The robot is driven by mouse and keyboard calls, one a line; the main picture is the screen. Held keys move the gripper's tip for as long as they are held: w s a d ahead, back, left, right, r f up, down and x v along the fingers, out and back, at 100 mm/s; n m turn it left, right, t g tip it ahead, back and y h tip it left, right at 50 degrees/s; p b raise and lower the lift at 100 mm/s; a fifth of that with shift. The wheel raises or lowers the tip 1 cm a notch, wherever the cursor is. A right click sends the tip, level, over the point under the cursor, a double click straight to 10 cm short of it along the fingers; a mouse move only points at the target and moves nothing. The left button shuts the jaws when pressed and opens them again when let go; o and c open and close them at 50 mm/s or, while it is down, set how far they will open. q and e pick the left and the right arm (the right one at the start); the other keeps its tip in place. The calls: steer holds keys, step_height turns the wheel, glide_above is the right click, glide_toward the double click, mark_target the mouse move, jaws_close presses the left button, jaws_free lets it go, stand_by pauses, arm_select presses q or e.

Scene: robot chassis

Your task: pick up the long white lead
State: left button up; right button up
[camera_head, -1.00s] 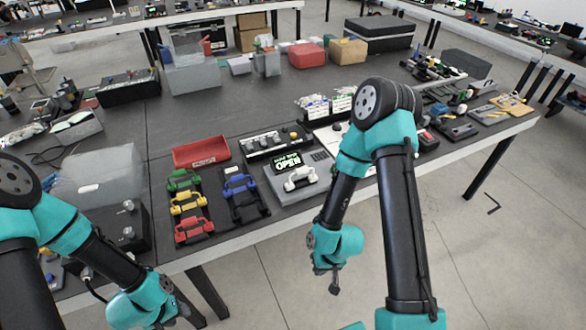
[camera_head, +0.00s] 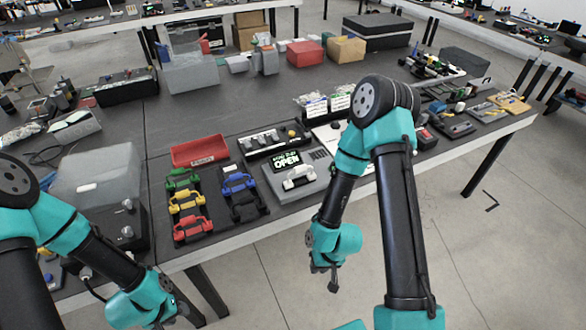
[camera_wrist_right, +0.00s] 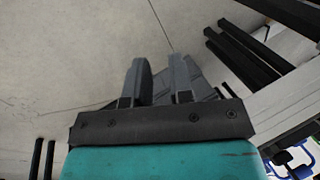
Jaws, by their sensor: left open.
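A white handle-shaped piece (camera_head: 299,177), possibly the white lead, lies on a grey block (camera_head: 276,186) near the table's front edge. I cannot make out a long white cable in these views. My left gripper (camera_head: 178,310) is low at the lower left, in front of the table edge; its fingers are small and partly hidden. My right gripper (camera_head: 333,283) hangs in front of the table edge, to the right of and nearer than the white piece. In the right wrist view its two fingers (camera_wrist_right: 160,80) are apart with nothing between them, above the floor.
Green, yellow and red handle-shaped pieces (camera_head: 188,203) and blue ones (camera_head: 240,184) sit left of the white piece. A grey box (camera_head: 98,178) stands left.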

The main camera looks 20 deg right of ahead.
steer(key=o, duration=1)
steer(key=shift+c, duration=0.2)
